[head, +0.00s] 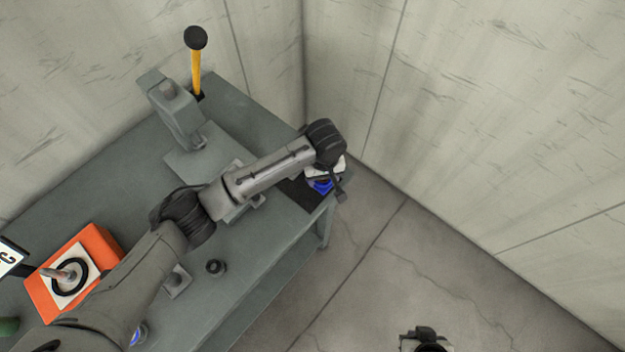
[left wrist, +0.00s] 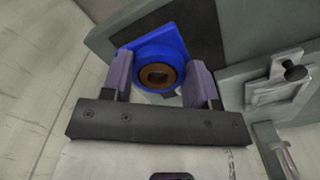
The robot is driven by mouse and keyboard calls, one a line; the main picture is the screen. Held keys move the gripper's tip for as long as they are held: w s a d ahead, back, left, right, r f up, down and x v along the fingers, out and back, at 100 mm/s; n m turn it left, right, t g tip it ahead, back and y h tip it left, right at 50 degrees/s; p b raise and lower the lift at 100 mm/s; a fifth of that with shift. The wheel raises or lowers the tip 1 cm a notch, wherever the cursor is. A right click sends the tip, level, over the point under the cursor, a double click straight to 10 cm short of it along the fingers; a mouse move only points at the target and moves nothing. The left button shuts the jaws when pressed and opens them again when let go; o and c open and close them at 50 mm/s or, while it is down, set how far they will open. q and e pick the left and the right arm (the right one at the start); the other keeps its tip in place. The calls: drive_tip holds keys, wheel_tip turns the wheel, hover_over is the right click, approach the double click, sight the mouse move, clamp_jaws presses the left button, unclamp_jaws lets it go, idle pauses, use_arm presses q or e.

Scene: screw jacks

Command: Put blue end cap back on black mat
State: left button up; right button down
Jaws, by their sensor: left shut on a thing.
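The blue end cap (head: 322,187) is at the right end of the table, by the black mat (head: 297,195). In the left wrist view the cap (left wrist: 178,45) shows a square flange, a round collar and a brown centre. My left gripper (head: 331,181) is shut on the cap, with one finger on each side of the collar. The dark mat (left wrist: 208,28) lies behind the cap in that view, and I cannot tell whether they touch. My arm hides part of the mat in the head view. My right gripper (head: 425,343) is cut off at the bottom edge; its fingers are unclear.
The grey-green table (head: 232,290) has a grey machine (head: 180,115) and a yellow-handled tool (head: 196,75) at the back. An orange block (head: 45,297) with a black ring sits left. A small black knob (head: 215,267) stands near the front edge. Walls close in behind and right.

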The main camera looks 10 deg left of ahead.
use_arm(q)
drive_tip(key=a+f, duration=0.1)
drive_tip(key=w+a, duration=0.1)
drive_tip(key=a, duration=0.1)
drive_tip(key=shift+w+f, duration=0.15)
drive_tip(key=shift+f, duration=0.25)
drive_tip(key=shift+f+b, duration=0.4)
drive_tip(key=shift+f, duration=1.6)
drive_tip(key=shift+f, duration=0.1)
drive_tip(key=o, duration=1.1)
drive_tip(key=shift+f, duration=0.1)
wheel_tip(320, 180, up, 11)
drive_tip(key=shift+r+p, duration=0.2)
drive_tip(key=shift+p, duration=0.55)
drive_tip(key=shift+r, duration=0.5)
